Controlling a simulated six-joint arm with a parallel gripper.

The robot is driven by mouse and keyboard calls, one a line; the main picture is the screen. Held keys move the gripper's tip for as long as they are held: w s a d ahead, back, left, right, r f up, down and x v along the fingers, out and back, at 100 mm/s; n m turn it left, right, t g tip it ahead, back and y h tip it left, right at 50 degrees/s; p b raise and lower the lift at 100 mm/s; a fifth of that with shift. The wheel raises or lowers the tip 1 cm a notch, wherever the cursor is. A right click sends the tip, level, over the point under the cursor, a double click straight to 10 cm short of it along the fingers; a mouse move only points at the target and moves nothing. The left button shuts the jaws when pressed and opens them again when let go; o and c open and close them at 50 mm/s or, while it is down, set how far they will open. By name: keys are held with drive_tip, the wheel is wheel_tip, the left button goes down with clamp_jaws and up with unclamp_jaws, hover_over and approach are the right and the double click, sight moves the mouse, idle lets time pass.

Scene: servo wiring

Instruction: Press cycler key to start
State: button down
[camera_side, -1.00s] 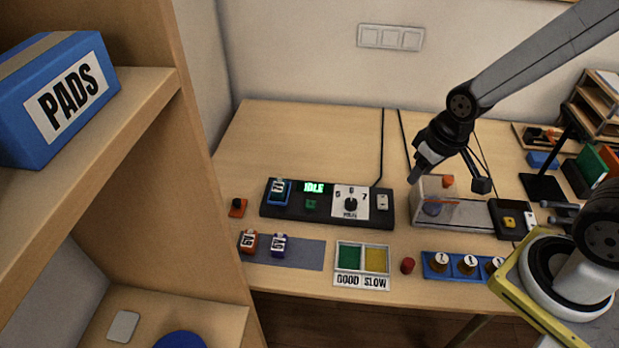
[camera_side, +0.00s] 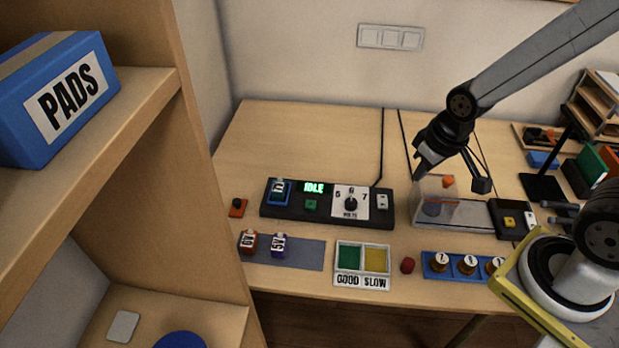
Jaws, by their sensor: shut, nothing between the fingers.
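The cycler (camera_side: 328,215) is a long black box on the table, with a lit green display (camera_side: 314,188) reading IDLE. A small green key (camera_side: 311,204) sits below the display. A volts dial (camera_side: 351,204) marked 5, 6, 7 is to its right, and a white switch (camera_side: 383,202) is at the right end. A blue labelled block (camera_side: 279,191) sits at the cycler's left end. My gripper (camera_side: 417,174) is shut and empty, pointing down to the right of the cycler, near the clear box (camera_side: 436,204) and apart from the key.
A red-orange button (camera_side: 238,207) lies left of the cycler. In front are two labelled blocks (camera_side: 249,242) on a grey mat (camera_side: 303,255), a GOOD/SLOW tray (camera_side: 362,282), a red cylinder (camera_side: 408,265) and a blue rack (camera_side: 455,275). The table behind the cycler is clear.

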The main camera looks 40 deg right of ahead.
idle(0.9)
drive_tip(key=m+t+y, duration=0.3)
drive_tip(key=m+t, duration=0.2)
drive_tip(key=t, duration=0.1)
hover_over(313, 205)
wheel_tip(313, 205, down, 12)
drive_tip(key=shift+f, duration=0.15)
drive_tip(key=shift+a+f, duration=0.1)
drive_tip(key=shift+f, duration=4.3)
